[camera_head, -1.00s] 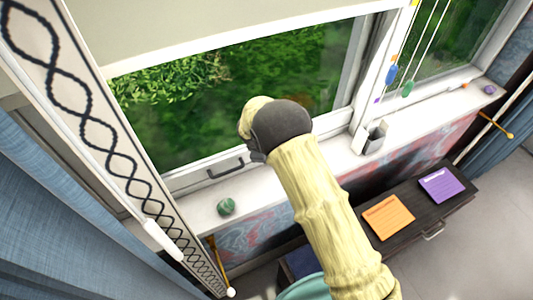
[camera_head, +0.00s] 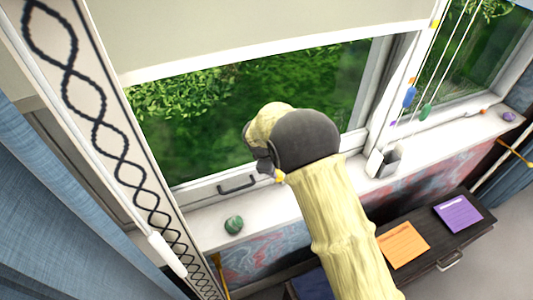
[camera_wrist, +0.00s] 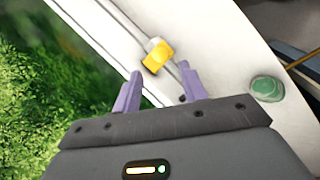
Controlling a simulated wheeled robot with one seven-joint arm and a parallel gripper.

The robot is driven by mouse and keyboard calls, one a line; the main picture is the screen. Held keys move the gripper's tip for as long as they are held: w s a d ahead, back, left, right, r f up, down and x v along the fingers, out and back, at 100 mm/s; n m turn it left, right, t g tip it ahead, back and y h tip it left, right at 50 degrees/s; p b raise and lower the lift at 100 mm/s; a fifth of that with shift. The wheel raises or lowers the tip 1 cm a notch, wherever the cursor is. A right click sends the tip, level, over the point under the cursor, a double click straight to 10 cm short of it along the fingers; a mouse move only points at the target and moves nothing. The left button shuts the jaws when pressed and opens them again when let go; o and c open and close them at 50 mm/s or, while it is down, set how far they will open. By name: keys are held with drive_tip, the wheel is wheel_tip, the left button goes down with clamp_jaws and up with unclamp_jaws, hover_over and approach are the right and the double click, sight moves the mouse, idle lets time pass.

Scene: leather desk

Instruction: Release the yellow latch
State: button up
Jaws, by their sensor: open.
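The yellow latch (camera_wrist: 157,57) is a small yellow block with a pale grey part, mounted on the white window frame. In the wrist view it lies just beyond my gripper (camera_wrist: 160,76), roughly in line with the gap between the two purple fingers. The fingers are apart with nothing between them, and I see no clear contact with the latch. In the head view a small yellow piece, which looks like the latch (camera_head: 280,176), shows beside my arm at the bottom of the window frame. My fingers are mostly hidden there behind my own wrist.
A dark handle (camera_head: 237,185) is on the lower window frame. A green stone (camera_head: 234,224) lies on the white sill, also in the wrist view (camera_wrist: 267,89). A grey square holder (camera_head: 385,162) stands right of my arm. Cords with colored beads (camera_head: 410,96) hang farther right.

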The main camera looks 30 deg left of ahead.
drive_tip(key=b+v, duration=0.3)
drive_tip(key=v, duration=0.8)
drive_tip(key=shift+r, duration=0.25)
drive_tip(key=w+d+r+m+g, duration=0.15)
drive_tip(key=d+m, duration=0.75)
drive_tip(key=d, duration=1.6)
drive_tip(key=s+d+m, duration=0.6)
drive_tip(key=d, duration=0.3)
drive_tip(key=s+d+f+m+y, duration=0.1)
drive_tip(key=s+d+m, duration=0.4)
drive_tip(key=d, duration=0.4)
drive_tip(key=shift+s+d+f+m, duration=0.3)
drive_tip(key=shift+s+d+m, duration=0.1)
drive_tip(key=shift+s, duration=0.05)
drive_tip(key=shift+c, duration=0.6)
